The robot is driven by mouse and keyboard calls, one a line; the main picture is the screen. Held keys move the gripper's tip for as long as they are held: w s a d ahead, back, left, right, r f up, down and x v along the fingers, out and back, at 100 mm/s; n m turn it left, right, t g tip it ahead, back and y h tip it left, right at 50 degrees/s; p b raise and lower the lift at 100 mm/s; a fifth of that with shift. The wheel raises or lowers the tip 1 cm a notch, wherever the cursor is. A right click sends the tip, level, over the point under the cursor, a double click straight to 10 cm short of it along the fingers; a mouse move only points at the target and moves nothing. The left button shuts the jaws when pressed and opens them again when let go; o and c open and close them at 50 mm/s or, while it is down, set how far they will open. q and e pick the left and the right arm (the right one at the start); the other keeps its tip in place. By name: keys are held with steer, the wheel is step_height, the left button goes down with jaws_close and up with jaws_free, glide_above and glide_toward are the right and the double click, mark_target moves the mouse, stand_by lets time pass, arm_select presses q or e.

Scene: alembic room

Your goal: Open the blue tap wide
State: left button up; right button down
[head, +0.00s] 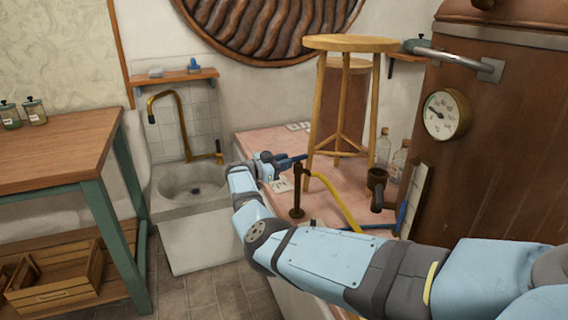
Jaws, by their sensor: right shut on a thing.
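My right arm reaches in from the lower right across the front of the counter. The right gripper is shut on the handle; its fingers are small and partly hidden, so the exact grip is hard to see. How far the tap is turned cannot be told. My left gripper is not in view.
A wooden stool (350,44) stands on the counter behind the gripper. A yellow hose (342,202), glass bottles (399,162) and a copper vessel (495,150) with a gauge lie to the right. A stone sink (180,207) and wooden table (60,150) are left.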

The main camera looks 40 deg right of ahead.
steer(key=c, duration=1)
jaws_free()
steer(key=shift+c, duration=0.2)
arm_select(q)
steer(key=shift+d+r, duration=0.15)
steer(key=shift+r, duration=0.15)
arm_select(e)
steer(key=w+a, duration=0.2)
steer(key=a, duration=1.1)
steer(key=shift+w+a, duration=0.2)
steer(key=shift+a, duration=0.05)
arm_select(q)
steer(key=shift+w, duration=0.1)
